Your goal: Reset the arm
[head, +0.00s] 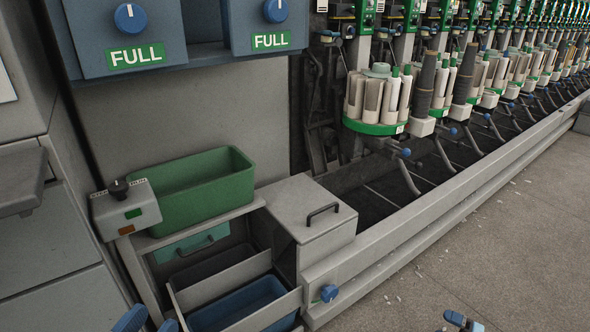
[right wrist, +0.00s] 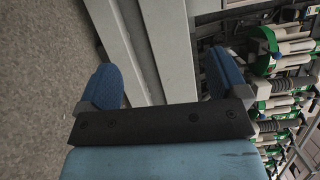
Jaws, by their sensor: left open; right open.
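My left gripper (head: 146,321) shows at the bottom left edge of the head view, its blue fingertips apart and nothing seen between them. It is in front of the low bin frame. My right gripper (head: 462,321) barely shows at the bottom right edge of the head view, over the floor. In the right wrist view my right gripper (right wrist: 165,85) has its two blue fingers wide apart with nothing between them. A grey machine rail (right wrist: 162,40) lies beyond the fingers there. Most of both arms is out of view.
A green bin (head: 205,190) stands beside a small control box (head: 125,210). A grey lidded box (head: 310,215) adjoins a low bin frame with a blue bin (head: 240,303). Winder units with a green carousel (head: 376,127) line the back. The floor (head: 500,240) at right is clear except for scraps.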

